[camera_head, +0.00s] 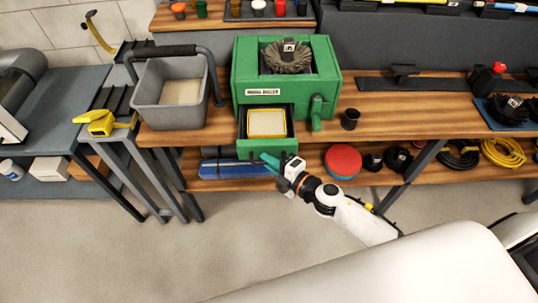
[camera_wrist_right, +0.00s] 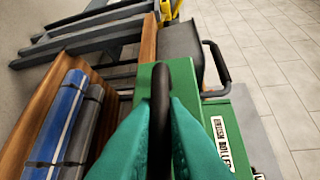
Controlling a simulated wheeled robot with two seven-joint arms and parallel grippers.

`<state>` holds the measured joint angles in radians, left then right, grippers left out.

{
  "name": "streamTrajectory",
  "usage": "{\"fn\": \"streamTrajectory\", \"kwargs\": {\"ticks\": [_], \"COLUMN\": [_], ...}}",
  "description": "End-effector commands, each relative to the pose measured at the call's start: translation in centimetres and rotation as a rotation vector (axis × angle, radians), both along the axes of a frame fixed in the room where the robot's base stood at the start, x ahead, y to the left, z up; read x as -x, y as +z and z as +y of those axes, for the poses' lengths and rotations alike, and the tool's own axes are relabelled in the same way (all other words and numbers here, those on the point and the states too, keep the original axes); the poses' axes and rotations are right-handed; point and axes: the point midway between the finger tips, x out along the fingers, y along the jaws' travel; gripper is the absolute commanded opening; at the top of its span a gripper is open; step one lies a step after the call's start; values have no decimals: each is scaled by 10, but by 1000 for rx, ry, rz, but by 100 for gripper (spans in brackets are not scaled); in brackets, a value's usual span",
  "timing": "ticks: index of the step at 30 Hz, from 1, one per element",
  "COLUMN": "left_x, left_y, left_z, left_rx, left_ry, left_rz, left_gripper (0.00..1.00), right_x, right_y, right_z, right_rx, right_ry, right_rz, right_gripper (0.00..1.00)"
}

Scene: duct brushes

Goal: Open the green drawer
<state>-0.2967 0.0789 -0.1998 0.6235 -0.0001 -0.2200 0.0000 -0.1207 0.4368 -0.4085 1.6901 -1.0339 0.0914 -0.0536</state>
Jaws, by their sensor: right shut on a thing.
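The green drawer (camera_head: 263,148) stands pulled out from the lower front of a green box-shaped machine (camera_head: 243,70). A pale yellow-rimmed block (camera_head: 267,123) lies inside it. My right gripper (camera_head: 269,160), with teal fingers, is at the drawer's front and shut on its dark handle. In the right wrist view the dark handle (camera_wrist_right: 160,100) stands between the teal fingers of my right gripper (camera_wrist_right: 162,135), with the green drawer front behind. The fingers hide part of the handle. My left gripper is not in view.
A grey bin (camera_head: 170,97) stands left of the machine on the wooden bench. A small dark cup (camera_head: 350,119) stands to its right. Blue and grey rolls (camera_head: 232,168) and a red disc (camera_head: 342,160) lie on the lower shelf. The floor in front is clear.

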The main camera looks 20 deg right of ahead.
Motion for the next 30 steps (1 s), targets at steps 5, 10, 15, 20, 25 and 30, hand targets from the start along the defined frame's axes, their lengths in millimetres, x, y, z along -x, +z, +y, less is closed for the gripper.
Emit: {"fn": "streamTrajectory", "kwargs": {"ticks": [5,10,15,20,25,30], "left_x": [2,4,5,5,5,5], "left_y": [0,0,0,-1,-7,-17], "left_z": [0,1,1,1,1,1], "left_rx": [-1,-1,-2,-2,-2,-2], "left_ry": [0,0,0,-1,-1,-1], "left_rz": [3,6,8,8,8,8], "left_gripper": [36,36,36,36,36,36], "right_x": [0,0,0,3,24,57], "right_y": [0,0,0,-1,1,5], "right_z": [-1,-1,0,-2,-14,-32], "right_rx": [0,1,0,0,3,1], "right_ry": [-2,-2,-1,-1,1,-1], "right_rz": [0,1,0,2,3,4], "right_gripper": [0,20,20,20,20,20]}}
